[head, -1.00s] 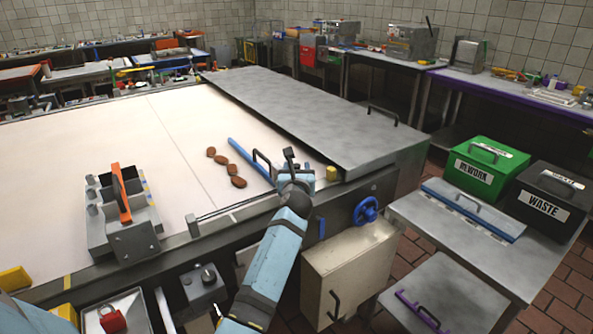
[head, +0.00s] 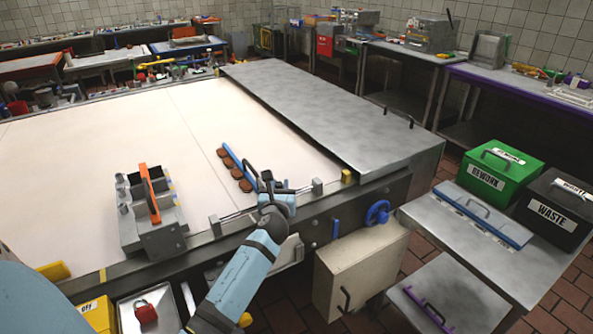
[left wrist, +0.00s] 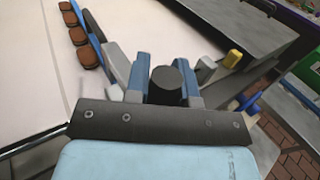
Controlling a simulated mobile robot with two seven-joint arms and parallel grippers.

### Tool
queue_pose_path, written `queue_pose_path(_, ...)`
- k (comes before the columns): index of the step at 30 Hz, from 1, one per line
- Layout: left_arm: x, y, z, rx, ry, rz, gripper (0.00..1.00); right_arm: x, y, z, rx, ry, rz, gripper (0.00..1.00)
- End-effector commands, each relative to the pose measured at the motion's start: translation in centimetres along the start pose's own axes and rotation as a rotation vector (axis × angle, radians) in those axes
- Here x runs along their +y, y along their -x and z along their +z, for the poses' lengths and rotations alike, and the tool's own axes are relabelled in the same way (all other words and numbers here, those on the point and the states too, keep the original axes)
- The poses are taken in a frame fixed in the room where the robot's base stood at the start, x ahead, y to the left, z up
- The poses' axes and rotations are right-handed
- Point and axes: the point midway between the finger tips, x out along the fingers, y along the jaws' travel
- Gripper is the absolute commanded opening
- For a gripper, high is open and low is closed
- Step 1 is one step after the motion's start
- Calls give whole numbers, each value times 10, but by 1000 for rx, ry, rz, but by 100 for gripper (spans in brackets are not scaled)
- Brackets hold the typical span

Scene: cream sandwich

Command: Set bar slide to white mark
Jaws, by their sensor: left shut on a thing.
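The blue bar (head: 238,163) lies across the white belt surface, and its near end is by the front rail (head: 232,217). Several brown pieces (head: 235,172) line up along the bar's left side; they also show in the left wrist view (left wrist: 86,50). My left gripper (head: 270,184) is at the front rail, at the bar's near end. In the left wrist view its blue fingers (left wrist: 168,75) are shut around a dark round knob (left wrist: 168,86) of the bar slide. I cannot make out the white mark. My right gripper is not in view.
A grey caddy with an orange handle (head: 150,195) stands on the belt's front left. A flat steel cover (head: 330,115) lies to the right. A yellow block (head: 346,176) sits at the rail's right end. Green (head: 498,168) and black (head: 550,207) bins stand at right.

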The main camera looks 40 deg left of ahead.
Motion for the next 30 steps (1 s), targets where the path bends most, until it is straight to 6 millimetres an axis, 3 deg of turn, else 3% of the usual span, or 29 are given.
queue_pose_path(9,35,24,0,2,-3,1,0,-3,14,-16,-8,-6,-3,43)
queue_pose_path(15,40,27,-2,2,-2,1,0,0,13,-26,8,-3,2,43)
queue_pose_path(22,40,27,-2,2,-2,1,0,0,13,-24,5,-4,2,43)
queue_pose_path(23,40,27,-2,1,-2,1,25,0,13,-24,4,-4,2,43)
queue_pose_path(26,39,27,-2,1,-1,0,48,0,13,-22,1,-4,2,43)
queue_pose_path(30,39,27,-1,1,-1,0,48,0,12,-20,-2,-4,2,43)
